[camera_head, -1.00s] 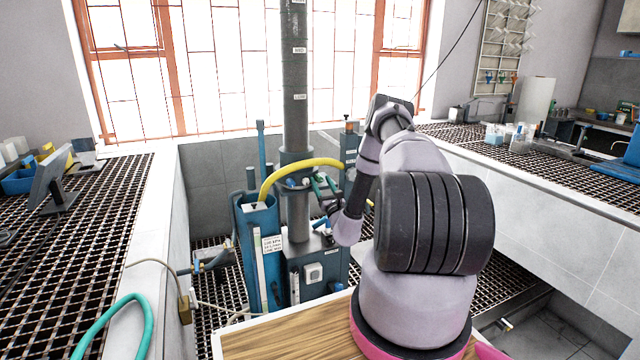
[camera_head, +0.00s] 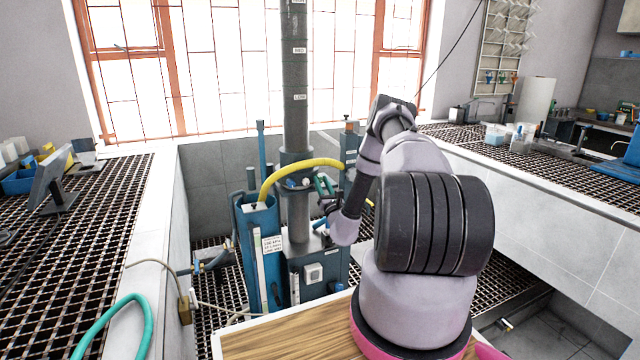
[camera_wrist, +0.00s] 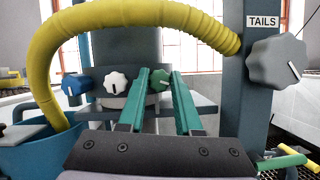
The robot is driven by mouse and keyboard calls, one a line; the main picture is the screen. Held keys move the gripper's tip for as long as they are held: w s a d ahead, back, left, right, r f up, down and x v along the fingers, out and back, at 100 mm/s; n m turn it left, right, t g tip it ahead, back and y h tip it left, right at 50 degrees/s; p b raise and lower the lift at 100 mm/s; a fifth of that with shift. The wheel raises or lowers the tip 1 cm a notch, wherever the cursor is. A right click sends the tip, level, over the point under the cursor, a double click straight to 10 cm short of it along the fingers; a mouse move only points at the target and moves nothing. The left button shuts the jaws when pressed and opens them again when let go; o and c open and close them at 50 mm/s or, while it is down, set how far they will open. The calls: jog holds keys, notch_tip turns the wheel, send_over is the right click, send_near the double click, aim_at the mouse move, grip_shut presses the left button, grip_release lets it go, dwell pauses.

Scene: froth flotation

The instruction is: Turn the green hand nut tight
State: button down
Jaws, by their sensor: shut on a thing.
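The green hand nut (camera_wrist: 159,80) is a small lobed knob with a white pointer mark, on the collar of the dark column. In the wrist view my gripper (camera_wrist: 160,77) has its two green fingers on either side of the nut, shut on it. The fingers hide part of the nut's sides. In the head view my gripper (camera_head: 322,184) reaches the column's collar from the right; the nut itself is too small to make out there.
A white knob (camera_wrist: 117,82) and a blue knob (camera_wrist: 76,84) sit left of the nut. A large grey knob (camera_wrist: 275,62) is at right, below the TAILS label (camera_wrist: 263,21). A yellow hose (camera_wrist: 130,15) arches over the nut.

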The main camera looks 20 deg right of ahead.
jog(key=m+h, duration=0.1)
jog(key=m, duration=0.2)
jog(key=m+g+h, duration=0.1)
jog(key=m, duration=0.2)
jog(key=m+g+h, duration=0.1)
jog(key=m, duration=0.2)
jog(key=shift+a+m+h, duration=0.3)
jog(key=shift+h, duration=0.1)
jog(key=m+g, duration=0.1)
jog(key=m, duration=0.2)
jog(key=m+g+h, duration=0.1)
jog(key=m, duration=0.2)
jog(key=shift+a+r+h, duration=0.1)
jog(key=shift+a+h, duration=0.05)
jog(key=shift+h, duration=0.15)
jog(key=shift+a+m, duration=0.1)
jog(key=shift+m, duration=0.2)
jog(key=c, duration=0.6)
grip_release()
jog(key=shift+s, duration=0.1)
jog(key=v, duration=1)
jog(key=shift+s, duration=0.35)
jog(key=shift+a+r, duration=0.15)
